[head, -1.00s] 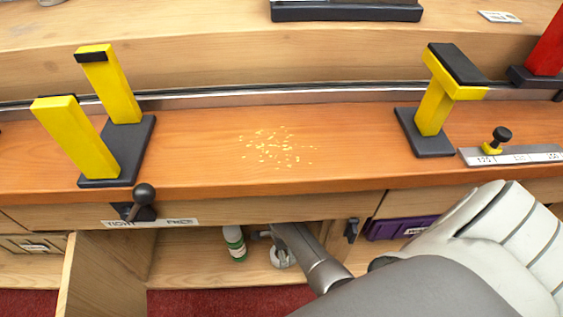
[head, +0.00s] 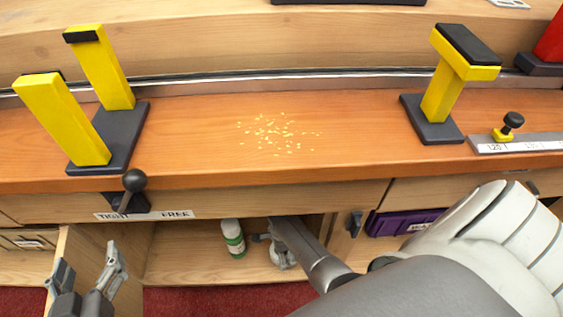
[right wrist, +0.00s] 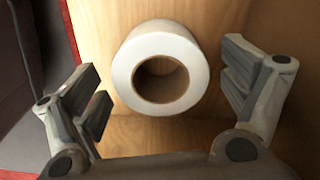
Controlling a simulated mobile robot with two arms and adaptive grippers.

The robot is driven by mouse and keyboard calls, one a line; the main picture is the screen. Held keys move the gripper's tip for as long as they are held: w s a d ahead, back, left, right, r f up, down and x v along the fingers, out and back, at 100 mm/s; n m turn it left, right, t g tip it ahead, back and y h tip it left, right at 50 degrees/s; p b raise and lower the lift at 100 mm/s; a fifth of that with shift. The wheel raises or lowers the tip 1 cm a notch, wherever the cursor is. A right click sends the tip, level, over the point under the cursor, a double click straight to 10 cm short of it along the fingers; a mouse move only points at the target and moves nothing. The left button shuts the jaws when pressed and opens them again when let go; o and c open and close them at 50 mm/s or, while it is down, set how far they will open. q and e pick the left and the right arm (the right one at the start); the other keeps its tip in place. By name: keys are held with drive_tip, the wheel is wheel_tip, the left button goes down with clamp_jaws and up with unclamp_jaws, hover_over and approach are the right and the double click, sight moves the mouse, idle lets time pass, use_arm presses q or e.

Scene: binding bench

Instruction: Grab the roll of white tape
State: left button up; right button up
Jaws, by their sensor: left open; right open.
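The roll of white tape (right wrist: 160,45) is a thick white ring with a brown core. In the right wrist view it is on a wooden surface, its round face towards the camera. My right gripper (right wrist: 162,72) is open, one finger on each side of the roll, with gaps to it. In the head view the roll (head: 286,262) is in the open cupboard under the bench, partly hidden by my right arm and gripper. My left gripper (head: 87,270) is open and empty at the lower left, in front of the cupboard's open door.
A white and green bottle (head: 233,240) stands left of the roll in the cupboard. The open cupboard door (head: 72,245) is on the left. A purple bin (head: 402,223) is to the right. Yellow flakes (head: 277,134) lie on the bench (head: 330,165) between yellow stands.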

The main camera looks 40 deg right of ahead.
use_arm(q)
drive_tip(key=shift+w+d+r, duration=0.1)
drive_tip(key=shift+w+r, duration=0.05)
drive_tip(key=shift+r, duration=0.2)
use_arm(e)
drive_tip(key=shift+f, duration=0.1)
drive_tip(key=c, duration=1.1)
use_arm(q)
drive_tip(key=shift+f, duration=0.15)
